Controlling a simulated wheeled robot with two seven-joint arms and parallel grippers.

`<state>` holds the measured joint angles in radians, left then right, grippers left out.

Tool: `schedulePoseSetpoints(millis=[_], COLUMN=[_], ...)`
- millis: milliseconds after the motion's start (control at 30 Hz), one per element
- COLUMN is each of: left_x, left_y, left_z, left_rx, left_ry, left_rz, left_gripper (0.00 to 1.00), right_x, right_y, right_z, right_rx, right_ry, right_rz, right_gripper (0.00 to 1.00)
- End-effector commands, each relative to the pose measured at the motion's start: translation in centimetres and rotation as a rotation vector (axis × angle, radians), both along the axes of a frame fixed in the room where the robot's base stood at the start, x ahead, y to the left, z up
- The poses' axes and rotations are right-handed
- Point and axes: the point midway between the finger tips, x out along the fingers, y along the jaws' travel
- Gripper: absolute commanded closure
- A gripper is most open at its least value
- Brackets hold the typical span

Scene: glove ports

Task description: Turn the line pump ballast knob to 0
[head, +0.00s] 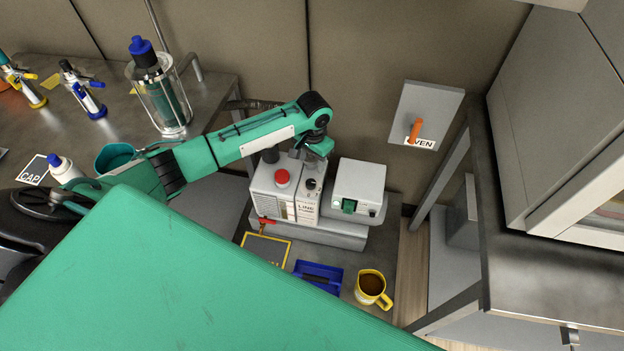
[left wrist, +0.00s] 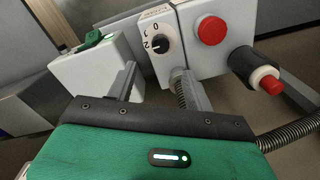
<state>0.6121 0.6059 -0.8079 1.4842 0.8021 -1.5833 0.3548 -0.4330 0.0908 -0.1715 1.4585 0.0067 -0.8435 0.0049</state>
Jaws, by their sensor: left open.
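The line pump (head: 285,190) is a pale grey box with a red button (head: 283,177) on top, labelled LINE. Its small black ballast knob (head: 311,184) sits right of the button; in the left wrist view the knob (left wrist: 160,44) is close ahead, left of the red button (left wrist: 211,30). A 0 and other marks show around it; which mark it points to is too small to tell surely. My left gripper (head: 318,152) is above the knob in the head view. In the left wrist view its fingers (left wrist: 158,78) are apart and empty, short of the knob. My right gripper is out of view.
A white box with a green switch (head: 358,186) stands right of the pump. A blue tray (head: 318,274) and a yellow mug (head: 371,290) are in front. A wall panel with an orange lever (head: 415,130) is behind. A black-and-red fitting (left wrist: 256,72) and hose lie near the left gripper.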

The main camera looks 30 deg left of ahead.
Motion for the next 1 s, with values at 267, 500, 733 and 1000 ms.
schedulePoseSetpoints(millis=[267,500,733,1000], left_x=[0.0,0.0,0.1,0.1], left_y=[0.2,0.3,0.3,0.3], left_z=[-6.2,-9.9,-11.1,-11.1], left_rx=[0.001,0.000,0.001,0.000], left_ry=[0.003,0.001,0.000,0.000], left_rz=[0.001,0.000,0.000,0.000], left_gripper=[0.48,0.48,0.48,0.56], right_x=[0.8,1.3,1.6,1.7], right_y=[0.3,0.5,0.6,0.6], right_z=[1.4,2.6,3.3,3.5], right_rx=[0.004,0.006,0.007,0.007], right_ry=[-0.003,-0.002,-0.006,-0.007], right_rz=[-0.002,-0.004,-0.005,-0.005], right_gripper=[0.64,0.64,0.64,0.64])
